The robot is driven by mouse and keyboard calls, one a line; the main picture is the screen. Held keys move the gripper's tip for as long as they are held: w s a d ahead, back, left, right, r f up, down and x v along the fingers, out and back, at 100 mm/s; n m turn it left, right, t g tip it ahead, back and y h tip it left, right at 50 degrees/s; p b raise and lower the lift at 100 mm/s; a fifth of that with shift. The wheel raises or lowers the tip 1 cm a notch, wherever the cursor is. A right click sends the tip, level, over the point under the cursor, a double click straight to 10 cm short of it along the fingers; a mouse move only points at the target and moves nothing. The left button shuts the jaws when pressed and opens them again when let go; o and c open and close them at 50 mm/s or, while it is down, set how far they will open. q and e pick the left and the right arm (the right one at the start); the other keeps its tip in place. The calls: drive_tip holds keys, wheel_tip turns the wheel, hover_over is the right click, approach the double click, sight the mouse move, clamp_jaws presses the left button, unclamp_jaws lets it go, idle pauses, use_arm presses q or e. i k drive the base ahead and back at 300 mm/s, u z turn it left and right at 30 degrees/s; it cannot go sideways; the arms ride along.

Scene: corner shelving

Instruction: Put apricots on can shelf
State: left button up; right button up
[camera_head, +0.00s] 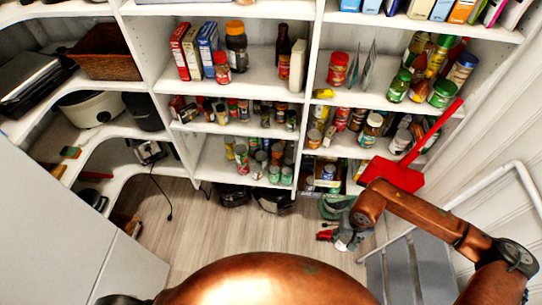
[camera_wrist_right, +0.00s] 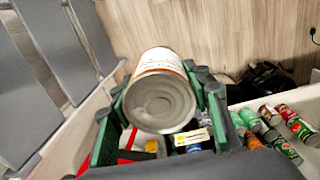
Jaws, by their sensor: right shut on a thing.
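My right gripper (camera_wrist_right: 163,92) is shut on a can (camera_wrist_right: 160,100) in the right wrist view. The can has a bare metal end facing the camera and a white label with some orange; its wording cannot be read, so I cannot confirm it is apricots. In the head view my right gripper (camera_head: 345,236) hangs low at the right, over the floor in front of the shelving. The can shelf (camera_head: 212,172) is the low middle compartment, with several cans (camera_head: 262,160) on it. These cans also show in the right wrist view (camera_wrist_right: 283,130). My left gripper is not in view.
A red dustpan-like thing (camera_head: 392,176) stands right of the gripper. A grey step stool (camera_head: 415,265) with a white rail (camera_head: 470,190) is at the right. Dark appliances (camera_head: 270,200) sit on the floor below the can shelf. The wooden floor (camera_head: 195,235) is clear at centre left.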

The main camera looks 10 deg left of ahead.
sight(212, 171)
drive_tip(key=u, duration=1.7)
drive_tip(key=i, duration=1)
